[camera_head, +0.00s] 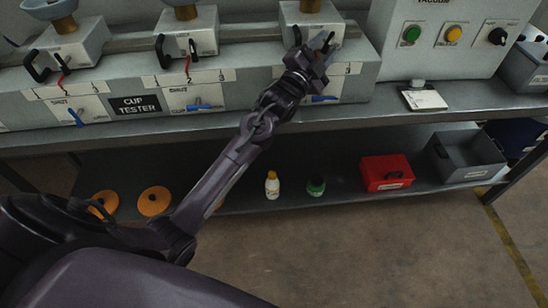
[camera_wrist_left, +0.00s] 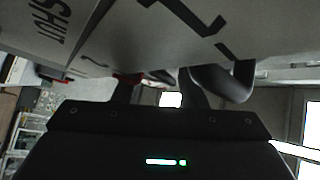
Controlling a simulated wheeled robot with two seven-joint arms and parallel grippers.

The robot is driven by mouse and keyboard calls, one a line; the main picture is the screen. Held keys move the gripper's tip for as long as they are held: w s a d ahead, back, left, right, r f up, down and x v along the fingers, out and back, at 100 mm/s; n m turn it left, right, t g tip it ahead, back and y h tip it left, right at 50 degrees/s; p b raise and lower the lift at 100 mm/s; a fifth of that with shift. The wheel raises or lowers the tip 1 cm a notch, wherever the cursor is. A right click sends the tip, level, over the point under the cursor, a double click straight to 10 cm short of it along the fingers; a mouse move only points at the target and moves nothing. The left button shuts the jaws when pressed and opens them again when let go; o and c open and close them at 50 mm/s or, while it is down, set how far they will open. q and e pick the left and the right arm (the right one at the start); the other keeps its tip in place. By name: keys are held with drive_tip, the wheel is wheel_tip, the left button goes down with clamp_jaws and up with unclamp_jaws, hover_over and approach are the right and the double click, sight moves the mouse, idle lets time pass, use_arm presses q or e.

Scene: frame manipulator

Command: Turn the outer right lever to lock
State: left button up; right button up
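The grey cup tester (camera_head: 228,93) has a row of stations. The right station (camera_head: 291,17) carries a brass cup base (camera_head: 309,5) and a black handle (camera_head: 297,36); a blue lever (camera_head: 323,98) is below on the front. My left gripper (camera_head: 322,43) is at this station's front, largely covering its lever area. In the left wrist view the two fingers (camera_wrist_left: 160,88) stand apart, with a red piece (camera_wrist_left: 129,79) by the left finger and a black curved handle (camera_wrist_left: 222,82) by the right. Contact cannot be told. My right gripper is out of view.
Two other stations to the left show black handles, red levers and blue levers (camera_head: 75,117). A control panel (camera_head: 445,38) with buttons stands right. The lower shelf holds orange discs (camera_head: 154,201), bottles (camera_head: 272,185), a red box (camera_head: 386,172) and a grey bin (camera_head: 465,158).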

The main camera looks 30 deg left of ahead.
use_arm(q)
drive_tip(key=m+g+p, duration=0.2)
drive_tip(key=p, duration=0.3)
drive_tip(key=r+m+g+p, duration=0.1)
drive_tip(key=m+g+p, duration=0.1)
drive_tip(key=m+p, duration=0.1)
drive_tip(key=shift+r+g+p, duration=0.2)
drive_tip(key=shift+g+p, duration=0.2)
drive_tip(key=shift+p, duration=0.5)
drive_tip(key=shift+s+a+f+y+b, duration=0.15)
drive_tip(key=shift+s+f+y+b, duration=0.3)
drive_tip(key=shift+f, duration=0.2)
drive_tip(key=b+v, duration=0.2)
drive_tip(key=v, duration=0.5)
drive_tip(key=s+f+n+g, duration=0.2)
drive_tip(key=s+f+n, duration=0.1)
drive_tip(key=f, duration=0.7)
drive_tip(key=s+f+n+g+y+p, duration=0.1)
drive_tip(key=s+f+n+g, duration=0.2)
drive_tip(key=f, duration=0.8)
drive_tip(key=s+a+f+n+g+y, duration=0.1)
drive_tip(key=s+f+n+g, duration=0.2)
drive_tip(key=s+f, duration=0.3)
drive_tip(key=shift+s+f+n+p, duration=0.25)
drive_tip(key=shift+f+n, duration=0.25)
drive_tip(key=shift+f, duration=2.2)
drive_tip(key=shift+a, duration=0.1)
